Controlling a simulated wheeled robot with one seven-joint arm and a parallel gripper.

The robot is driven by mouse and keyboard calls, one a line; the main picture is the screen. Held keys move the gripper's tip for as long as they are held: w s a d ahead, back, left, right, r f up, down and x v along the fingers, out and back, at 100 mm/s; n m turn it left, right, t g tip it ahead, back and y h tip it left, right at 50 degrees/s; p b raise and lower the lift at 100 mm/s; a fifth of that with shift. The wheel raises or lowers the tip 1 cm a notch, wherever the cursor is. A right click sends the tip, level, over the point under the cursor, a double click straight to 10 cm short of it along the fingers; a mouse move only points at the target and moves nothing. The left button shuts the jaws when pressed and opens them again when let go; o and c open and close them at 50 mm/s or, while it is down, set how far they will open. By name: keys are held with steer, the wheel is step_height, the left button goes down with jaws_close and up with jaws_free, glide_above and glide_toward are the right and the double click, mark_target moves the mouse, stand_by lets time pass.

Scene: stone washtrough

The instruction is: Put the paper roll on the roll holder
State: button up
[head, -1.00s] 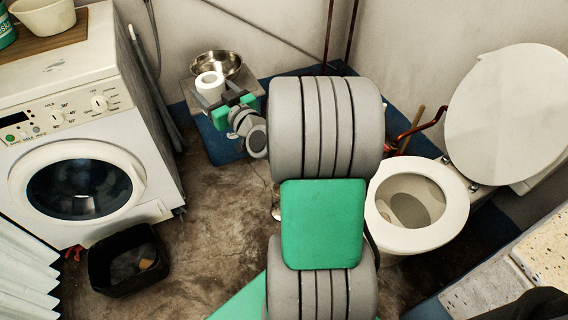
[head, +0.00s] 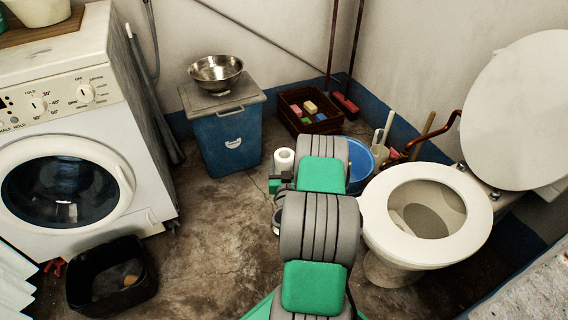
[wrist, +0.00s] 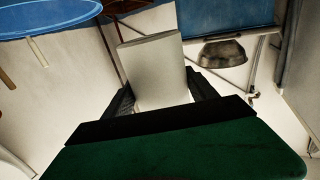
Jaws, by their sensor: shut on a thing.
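The white paper roll (head: 284,160) stands roughly upright in my gripper (head: 281,178), left of the blue basin and in front of the blue bin in the head view. My green and grey arm partly covers the gripper there. In the wrist view the roll (wrist: 153,62) shows as a pale cylinder between the two dark fingers of my gripper (wrist: 160,92), which are shut on it. I cannot make out the roll holder in either view.
A blue bin (head: 228,135) with a metal bowl (head: 216,72) on its lid stands at the back. A crate (head: 294,119) of coloured blocks and a blue basin (head: 360,165) are behind my arm. The toilet (head: 425,215) is right; the washing machine (head: 85,150) is left.

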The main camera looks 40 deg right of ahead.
step_height(320, 180, down, 7)
steer(key=b, duration=0.5)
steer(key=shift+b, duration=0.35)
steer(key=shift+f, duration=3.35)
steer(key=o, duration=1.5)
steer(key=shift+c, duration=0.2)
